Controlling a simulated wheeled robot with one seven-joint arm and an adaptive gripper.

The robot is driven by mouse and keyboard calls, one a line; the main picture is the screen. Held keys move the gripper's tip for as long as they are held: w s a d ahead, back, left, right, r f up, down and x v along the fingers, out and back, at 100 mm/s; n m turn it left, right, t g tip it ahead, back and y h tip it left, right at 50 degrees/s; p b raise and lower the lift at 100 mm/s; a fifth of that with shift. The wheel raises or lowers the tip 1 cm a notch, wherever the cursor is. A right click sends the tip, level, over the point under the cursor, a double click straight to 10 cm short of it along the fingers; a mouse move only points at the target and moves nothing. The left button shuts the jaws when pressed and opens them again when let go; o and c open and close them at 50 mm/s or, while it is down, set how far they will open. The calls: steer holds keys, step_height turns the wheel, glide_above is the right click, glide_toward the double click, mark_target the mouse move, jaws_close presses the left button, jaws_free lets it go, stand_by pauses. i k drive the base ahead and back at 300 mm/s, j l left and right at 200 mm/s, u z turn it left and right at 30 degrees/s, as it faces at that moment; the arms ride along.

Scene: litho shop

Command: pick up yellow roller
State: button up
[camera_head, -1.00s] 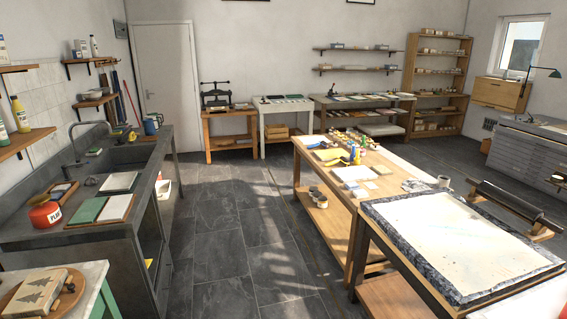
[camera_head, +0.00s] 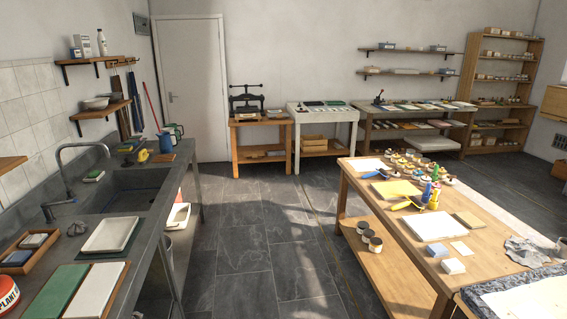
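A small yellow-and-blue item (camera_head: 408,205), perhaps the yellow roller, lies on the wooden worktable (camera_head: 400,245) at the right. It is too small to tell its shape for sure. A blue-handled item (camera_head: 378,173) lies farther back on the same table. My gripper is not in view.
A grey sink counter (camera_head: 150,200) runs along the left, with a white tray (camera_head: 109,235) on it. The dark tiled floor (camera_head: 262,240) between counter and worktable is clear. A table with a printing press (camera_head: 247,102) stands at the back.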

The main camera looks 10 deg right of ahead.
mark_target(399, 206)
steer(key=i+z, duration=0.1)
steer(key=i, duration=0.9)
steer(key=i+j+z, duration=0.15)
steer(key=i, duration=0.9)
steer(key=i+l+z, duration=0.1)
steer(key=i+z, duration=0.4)
steer(key=i+j+z, duration=0.15)
steer(key=i+z, duration=0.35)
steer(key=i+l+z, duration=0.15)
steer(key=i+z, duration=0.15)
steer(key=i+l+z, duration=0.1)
steer(key=i+z, duration=0.2)
steer(key=i, duration=0.1)
